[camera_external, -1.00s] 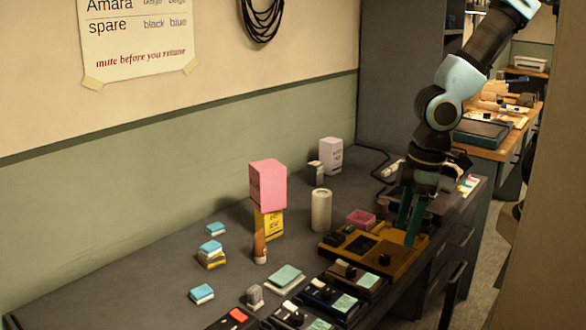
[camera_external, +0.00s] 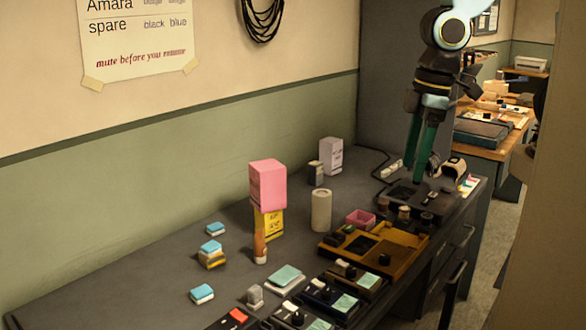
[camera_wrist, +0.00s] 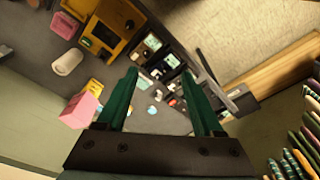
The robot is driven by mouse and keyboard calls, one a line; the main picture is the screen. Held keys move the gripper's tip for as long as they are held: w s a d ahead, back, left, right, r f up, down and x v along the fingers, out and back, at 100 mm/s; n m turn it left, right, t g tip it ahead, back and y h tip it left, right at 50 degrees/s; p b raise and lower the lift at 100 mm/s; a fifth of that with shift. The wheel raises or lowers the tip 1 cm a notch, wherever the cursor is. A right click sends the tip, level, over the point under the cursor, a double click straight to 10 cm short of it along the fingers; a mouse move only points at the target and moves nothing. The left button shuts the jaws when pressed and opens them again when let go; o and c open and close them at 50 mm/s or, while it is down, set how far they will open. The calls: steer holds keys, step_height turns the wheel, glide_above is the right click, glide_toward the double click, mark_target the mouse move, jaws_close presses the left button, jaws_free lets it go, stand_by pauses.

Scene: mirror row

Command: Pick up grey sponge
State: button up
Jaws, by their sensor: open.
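My gripper (camera_external: 421,172) is raised above the far right part of the dark bench in the external view, its two green fingers apart and pointing down. In the wrist view my gripper (camera_wrist: 160,74) is open, with nothing between the fingers. A small grey block (camera_external: 254,297) stands near the front of the bench, left of the dark devices and far from my gripper. It may be the grey sponge, but it is too small to be sure. Several blue-and-white sponge-like pads, such as one pad (camera_external: 202,294), lie to its left.
A pink box (camera_external: 268,186) sits on a yellow box (camera_external: 270,224) mid-bench, beside a pale cylinder (camera_external: 321,210). An orange-brown tray (camera_external: 410,257) and a pink container (camera_external: 361,218) are nearer my gripper. Bare bench top shows at left.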

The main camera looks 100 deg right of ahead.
stand_by(0.4)
steer(key=shift+c, duration=0.7)
